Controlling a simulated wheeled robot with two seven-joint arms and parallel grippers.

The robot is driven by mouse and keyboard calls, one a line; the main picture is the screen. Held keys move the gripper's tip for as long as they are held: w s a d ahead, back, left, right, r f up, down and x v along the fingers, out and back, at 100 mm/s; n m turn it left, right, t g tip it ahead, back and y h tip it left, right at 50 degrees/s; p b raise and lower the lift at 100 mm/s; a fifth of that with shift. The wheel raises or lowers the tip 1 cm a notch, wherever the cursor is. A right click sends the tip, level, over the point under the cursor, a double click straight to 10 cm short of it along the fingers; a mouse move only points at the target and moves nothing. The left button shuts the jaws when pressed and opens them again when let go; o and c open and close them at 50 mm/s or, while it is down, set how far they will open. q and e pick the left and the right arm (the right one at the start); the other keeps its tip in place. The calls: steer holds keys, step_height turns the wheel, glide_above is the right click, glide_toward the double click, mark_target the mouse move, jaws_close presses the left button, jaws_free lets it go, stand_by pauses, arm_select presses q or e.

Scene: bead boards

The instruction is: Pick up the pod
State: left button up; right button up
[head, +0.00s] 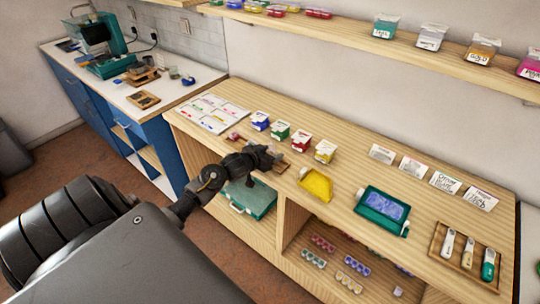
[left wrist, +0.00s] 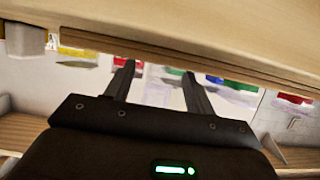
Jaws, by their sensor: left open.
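I cannot tell for sure which item is the pod. Small white-topped containers with blue (head: 260,121), green (head: 280,131), red (head: 301,141) and yellow (head: 325,151) fronts stand in a row on the wooden counter (head: 350,172). My left gripper (head: 268,156) is at the counter's front edge, in front of this row. In the left wrist view its two fingers (left wrist: 158,70) are apart with nothing seen between them. Coloured items show blurred beyond them. The gripper hides part of a small wooden piece on the counter. My right gripper is in neither view.
A wall shelf (head: 380,38) holds labelled containers. A teal case (head: 250,198) sits below the counter.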

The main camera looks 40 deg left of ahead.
mark_target(271, 146)
arm_select(q)
steer(key=shift+c, duration=0.2)
steer(key=c, duration=1.1)
steer(key=shift+r, duration=0.15)
steer(key=shift+r, duration=0.25)
step_height(271, 146, up, 3)
steer(key=shift+s+f+b, duration=0.1)
steer(key=shift+f+b, duration=0.05)
steer(key=shift+b, duration=0.4)
steer(key=s+d+r, duration=0.2)
steer(key=s+r, duration=0.1)
steer(key=s+d+r, duration=0.3)
steer(key=s, duration=0.1)
steer(key=s+d+r, duration=0.3)
steer(key=s, duration=0.1)
steer(key=shift+s+d+r+p, duration=0.15)
steer(key=shift+r+p, duration=0.15)
steer(key=shift+p, duration=0.05)
